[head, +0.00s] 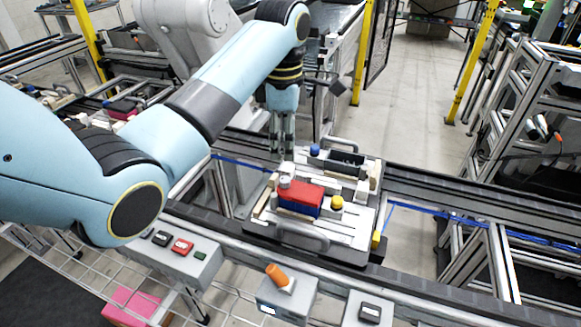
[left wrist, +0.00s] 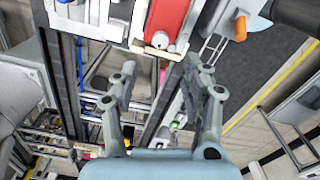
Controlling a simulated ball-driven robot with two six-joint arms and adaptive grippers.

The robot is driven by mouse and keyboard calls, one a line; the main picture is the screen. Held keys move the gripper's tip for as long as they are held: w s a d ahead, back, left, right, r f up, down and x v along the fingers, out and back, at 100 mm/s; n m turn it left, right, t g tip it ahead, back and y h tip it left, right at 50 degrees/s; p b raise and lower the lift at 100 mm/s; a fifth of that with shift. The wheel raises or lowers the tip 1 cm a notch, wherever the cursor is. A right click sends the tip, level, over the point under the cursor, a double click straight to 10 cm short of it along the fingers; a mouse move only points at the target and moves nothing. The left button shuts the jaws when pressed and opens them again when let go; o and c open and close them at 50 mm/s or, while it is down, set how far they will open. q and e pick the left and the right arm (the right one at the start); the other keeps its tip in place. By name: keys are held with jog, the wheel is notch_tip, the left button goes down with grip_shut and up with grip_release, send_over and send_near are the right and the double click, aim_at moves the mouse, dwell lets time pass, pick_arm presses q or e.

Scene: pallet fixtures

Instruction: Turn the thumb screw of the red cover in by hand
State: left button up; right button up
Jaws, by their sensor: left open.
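The red cover (head: 303,188) sits on a blue block (head: 296,208) on the grey pallet fixture (head: 338,232). A pale grey round knob, which looks like its thumb screw (head: 285,182), stands at the cover's left end. In the left wrist view the red cover (left wrist: 172,18) is at the top, with the knob (left wrist: 160,40) at its near end. My left gripper (head: 282,154) points down behind and above the fixture, apart from the knob. In the left wrist view its two fingers (left wrist: 160,78) are spread with nothing between them. How deep the screw sits is hidden.
A yellow knob (head: 337,202) stands right of the cover, and a blue knob (head: 315,150) by a dark bin (head: 346,161) behind it. A front control box has an orange switch (head: 279,275). The conveyor rail (head: 450,205) is clear to the right.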

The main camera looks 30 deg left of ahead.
pick_arm(q)
send_over(285, 179)
notch_tip(285, 179, down, 5)
jog(key=shift+f+p, duration=0.1)
jog(key=shift+p, duration=0.2)
notch_tip(285, 179, down, 4)
jog(key=shift+r, duration=0.25)
jog(key=shift+f, duration=0.35)
jog(key=c, duration=0.8)
grip_shut()
pick_arm(e)
jog(key=shift+s+r, duration=0.3)
jog(key=shift+s, duration=0.25)
jog(key=shift+s+r, duration=0.25)
jog(key=shift+s, duration=0.25)
